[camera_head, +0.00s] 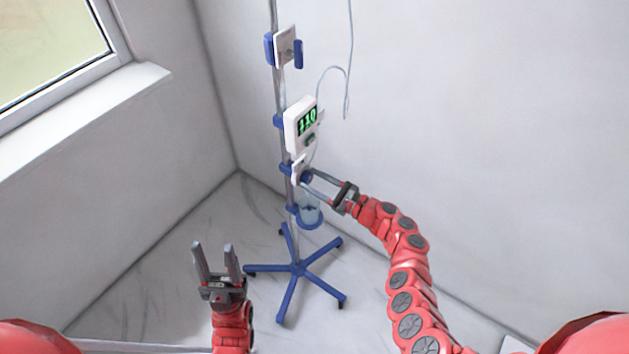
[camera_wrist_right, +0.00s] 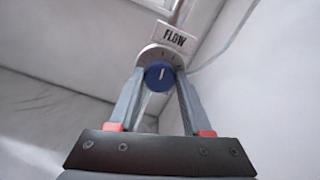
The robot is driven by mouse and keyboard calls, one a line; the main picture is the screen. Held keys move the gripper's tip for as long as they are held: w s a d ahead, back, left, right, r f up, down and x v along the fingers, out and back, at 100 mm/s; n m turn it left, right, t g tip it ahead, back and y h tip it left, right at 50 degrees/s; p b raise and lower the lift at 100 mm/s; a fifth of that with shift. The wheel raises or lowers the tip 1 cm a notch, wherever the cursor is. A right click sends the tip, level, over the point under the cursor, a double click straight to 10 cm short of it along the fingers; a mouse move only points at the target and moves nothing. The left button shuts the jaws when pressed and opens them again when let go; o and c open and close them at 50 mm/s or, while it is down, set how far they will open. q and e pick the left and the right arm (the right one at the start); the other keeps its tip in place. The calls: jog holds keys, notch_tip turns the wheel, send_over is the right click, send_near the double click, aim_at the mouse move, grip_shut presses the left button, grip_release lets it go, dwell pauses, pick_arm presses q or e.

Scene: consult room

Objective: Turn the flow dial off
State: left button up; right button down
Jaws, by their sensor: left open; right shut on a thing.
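The blue flow dial (camera_wrist_right: 159,76) sits under a white plate (camera_wrist_right: 174,38) marked FLOW in the right wrist view. Its white pointer line stands almost upright, leaning slightly right. Tick marks show on the pale face around it. In the head view the dial (camera_head: 306,176) is on the pole, below the pump. My right gripper (camera_head: 305,179) is shut on the dial, one finger on each side. My left gripper (camera_head: 214,246) is open and empty, low and to the left of the pole.
The pole carries a white pump (camera_head: 301,122) reading 110 in green, with a clear tube looping from it. A clear cup in a blue holder (camera_head: 311,222) hangs below the dial. The blue five-legged base (camera_head: 298,268) stands near the walls. A window is at the left.

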jog(key=shift+f+n+b, duration=0.2)
jog(key=shift+n+b, duration=0.6)
jog(key=shift+b, duration=0.2)
jog(key=n+b, duration=0.4)
jog(key=b, duration=0.1)
jog(key=n+b, duration=0.4)
jog(key=b, duration=0.1)
jog(key=n+b, duration=0.3)
jog(key=b, duration=0.2)
jog(key=shift+s+a+f+n, duration=0.1)
jog(key=shift+f+n, duration=0.25)
jog(key=shift+n, duration=0.05)
jog(key=n+b, duration=1)
jog(key=b, duration=0.4)
jog(key=shift+r, duration=0.1)
jog(key=shift+r+n+b, duration=0.15)
jog(key=shift+n+b, duration=0.75)
jog(key=shift+b, duration=0.15)
jog(key=shift+c, duration=1.7)
grip_release()
jog(key=shift+r, duration=0.1)
